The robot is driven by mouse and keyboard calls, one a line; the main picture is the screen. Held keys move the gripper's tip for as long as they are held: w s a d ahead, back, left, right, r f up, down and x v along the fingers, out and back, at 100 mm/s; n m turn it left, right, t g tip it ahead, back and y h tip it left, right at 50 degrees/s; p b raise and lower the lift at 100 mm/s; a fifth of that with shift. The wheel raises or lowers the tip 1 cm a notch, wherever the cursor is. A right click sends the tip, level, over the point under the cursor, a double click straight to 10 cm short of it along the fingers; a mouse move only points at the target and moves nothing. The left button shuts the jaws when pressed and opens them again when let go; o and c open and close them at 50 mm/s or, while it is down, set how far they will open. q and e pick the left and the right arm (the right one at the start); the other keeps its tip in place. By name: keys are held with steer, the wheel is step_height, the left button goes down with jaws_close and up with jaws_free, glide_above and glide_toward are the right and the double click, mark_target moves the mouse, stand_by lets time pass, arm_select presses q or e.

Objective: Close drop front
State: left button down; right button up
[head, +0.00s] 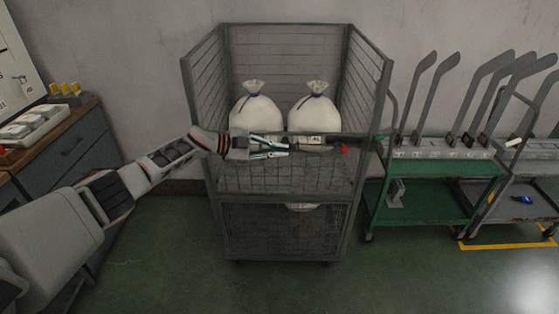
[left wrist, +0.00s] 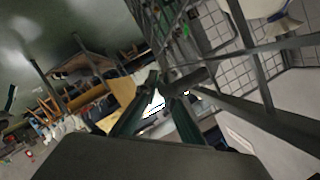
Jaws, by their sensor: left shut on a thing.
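The wire roll cage (head: 350,90) stands against the wall in the head view. Its mesh drop front (head: 290,178) spans the front of the upper compartment and looks roughly upright; its exact tilt is hard to judge. My left gripper (head: 283,149) reaches in from the left at the drop front's top rail and is shut on it. In the left wrist view my fingers (left wrist: 163,86) close around a dark rail end (left wrist: 188,80). My right gripper is not in view.
Two tied white sacks (head: 257,112) (head: 314,112) stand inside the cage behind the front. A green trolley (head: 425,203) stands close on the right, a drawer cabinet (head: 62,150) on the left. The floor (head: 180,265) before the cage is clear.

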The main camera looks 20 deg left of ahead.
arm_select(q)
steer(key=shift+w+a+r, duration=0.15)
steer(key=shift+w+r, duration=0.05)
steer(key=shift+w, duration=0.3)
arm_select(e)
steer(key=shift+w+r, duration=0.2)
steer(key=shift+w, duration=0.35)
arm_select(q)
steer(key=c, duration=2.2)
jaws_free()
steer(key=shift+w, duration=0.1)
steer(key=shift+o, duration=0.2)
steer(key=shift+f, duration=0.1)
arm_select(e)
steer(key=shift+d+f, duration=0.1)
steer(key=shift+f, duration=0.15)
arm_select(q)
steer(key=v, duration=1.2)
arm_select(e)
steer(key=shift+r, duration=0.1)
